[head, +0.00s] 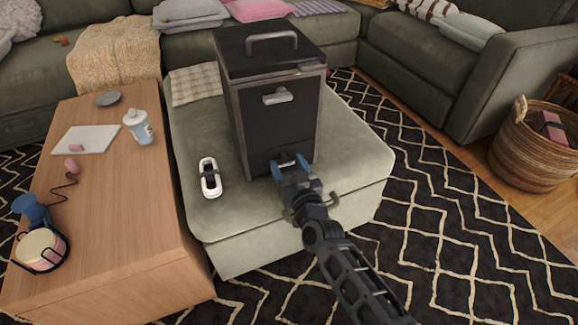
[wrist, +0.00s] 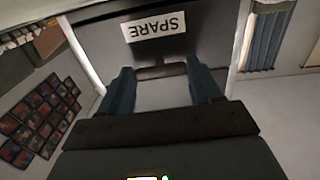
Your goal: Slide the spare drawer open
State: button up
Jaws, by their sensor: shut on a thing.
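A tall black cabinet (head: 279,112) with grey edges stands upright on the green ottoman. It has a handle on its lid, a grey handle higher on its front, and a low drawer at the bottom. In the wrist view the spare drawer (wrist: 205,30) carries a white label reading SPARE, seen upside down. My gripper (head: 290,168) is at the low drawer front, its blue fingers on either side of the drawer handle (head: 287,162). In the wrist view the fingers flank the dark handle (wrist: 160,71), and the gripper is shut on it. Whether the drawer stands out from the cabinet is hard to tell.
The ottoman (head: 340,190) has a white looped object (head: 210,178) on its left and a folded cloth (head: 195,86) behind. A wooden table (head: 120,220) with several small items stands left. A wicker basket (head: 525,155) is far right. The patterned rug (head: 450,240) at right is clear.

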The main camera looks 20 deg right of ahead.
jog(key=c, duration=0.3)
jog(key=s+a+p, duration=0.1)
jog(key=s+p, duration=0.3)
jog(key=s, duration=1)
jog(key=shift+s, duration=0.15)
jog(key=o, duration=1.5)
jog(key=shift+p, duration=0.3)
jog(key=s, duration=0.7)
jog(key=shift+s+a+p, duration=0.25)
jog(key=shift+s+p, duration=0.15)
